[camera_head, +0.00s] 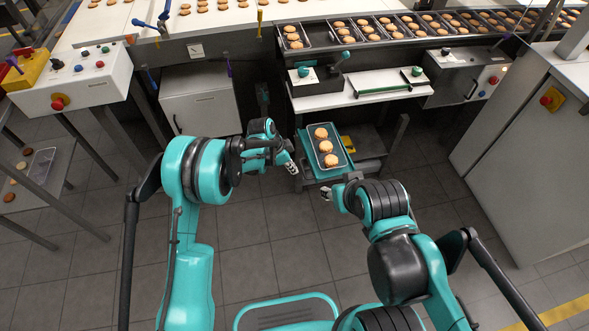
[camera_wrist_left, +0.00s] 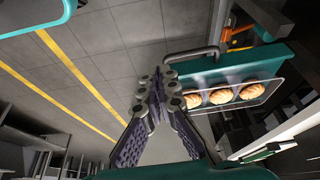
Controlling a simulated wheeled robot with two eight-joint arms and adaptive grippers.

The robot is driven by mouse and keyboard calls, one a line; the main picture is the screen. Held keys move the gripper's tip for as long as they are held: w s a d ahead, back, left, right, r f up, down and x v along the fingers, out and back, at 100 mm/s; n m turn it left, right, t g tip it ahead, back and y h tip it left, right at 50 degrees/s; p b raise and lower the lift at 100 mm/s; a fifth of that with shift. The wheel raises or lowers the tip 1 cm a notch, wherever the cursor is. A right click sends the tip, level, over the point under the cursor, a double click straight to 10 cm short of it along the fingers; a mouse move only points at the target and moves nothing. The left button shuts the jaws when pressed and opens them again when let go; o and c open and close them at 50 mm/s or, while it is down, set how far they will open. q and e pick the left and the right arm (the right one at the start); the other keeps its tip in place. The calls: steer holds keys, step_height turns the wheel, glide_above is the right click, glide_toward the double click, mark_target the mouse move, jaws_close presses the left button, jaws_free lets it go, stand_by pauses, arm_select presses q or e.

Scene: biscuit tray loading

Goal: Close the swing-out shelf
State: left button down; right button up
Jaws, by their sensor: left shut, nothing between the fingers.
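The teal swing-out shelf (camera_head: 329,174) sticks out from below the bench in the head view, carrying a tray with three round biscuits (camera_head: 326,147) in a row. The left wrist view shows the shelf's teal side (camera_wrist_left: 190,72) and a dark bar handle (camera_wrist_left: 193,53) on it. My left gripper (camera_head: 291,166) is shut and empty, just left of the shelf's front part; I cannot tell whether it touches it. Its fingers (camera_wrist_left: 156,92) meet in the wrist view. My right gripper (camera_head: 328,194) is just in front of the shelf's near end; its fingers are too small to judge.
Above the shelf is a white bench (camera_head: 330,97) with a teal-handled device (camera_head: 304,70) and a green-handled bar. A conveyor with biscuit trays runs behind. A white cabinet (camera_head: 200,108) stands left, a large grey machine (camera_head: 530,150) right. The floor in front is clear.

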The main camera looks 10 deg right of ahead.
mark_target(313, 178)
arm_select(q)
steer(key=shift+w+d+f+b, duration=0.2)
steer(key=shift+d+f+b, duration=0.7)
steer(key=shift+d+f, duration=0.8)
steer(key=shift+w+d+f+b, duration=0.15)
steer(key=shift+d+f+b, duration=0.7)
steer(key=shift+d+f, duration=0.8)
